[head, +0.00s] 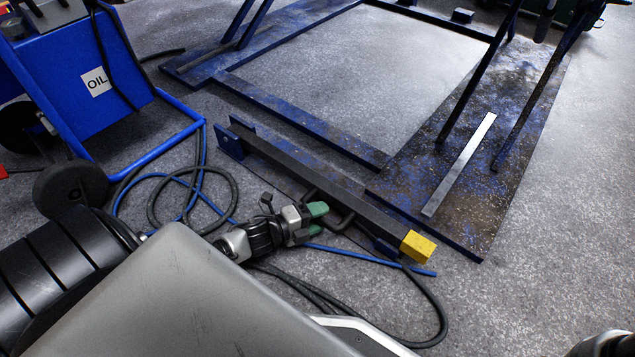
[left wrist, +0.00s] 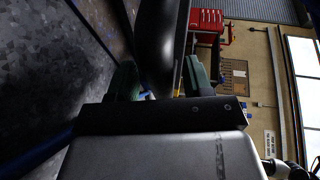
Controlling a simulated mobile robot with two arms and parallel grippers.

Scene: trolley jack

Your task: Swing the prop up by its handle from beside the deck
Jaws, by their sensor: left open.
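The prop (head: 325,192) is a long dark bar with a yellow block (head: 418,246) on its right end. It lies low beside the blue, worn deck (head: 465,190), its left end at a blue bracket (head: 229,142). A dark bent handle (head: 345,219) sticks out from its near side. My left gripper (head: 313,222), with green fingertips, is open at the handle, close to the bar. In the left wrist view, a dark rounded bar (left wrist: 160,50) shows between or just beyond its two green fingers; I cannot tell whether they touch it. My right gripper is not in view.
A blue oil cart (head: 75,75) with a wheel stands at the left. Blue and black hoses (head: 165,200) loop over the floor around my left arm. Dark posts (head: 480,75) rise from the deck. Grey floor is clear at the lower right.

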